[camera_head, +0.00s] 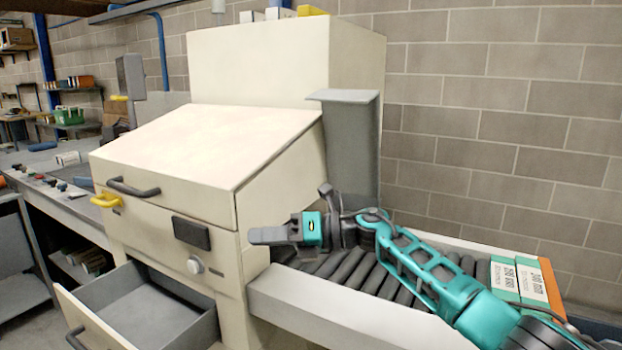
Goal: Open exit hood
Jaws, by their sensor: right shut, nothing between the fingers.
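A cream machine (258,60) stands in the middle, with a sloped front cover (205,140) that lies down flush. A dark bar handle (134,188) is on the cover's front face. A grey angled panel with a top flange (352,135) stands upright at the machine's right side, where the roller conveyor (400,285) meets it. I cannot tell for sure which of these is the exit hood. My right gripper (256,236) is shut and empty, pointing left in front of the machine's lower right side, apart from the dark handle. My left gripper is out of view.
An open, empty drawer (155,305) juts out below the cover. A yellow handle (105,200), a dark block (191,233) and a round knob (195,265) are on the front. A block wall (500,110) closes the back.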

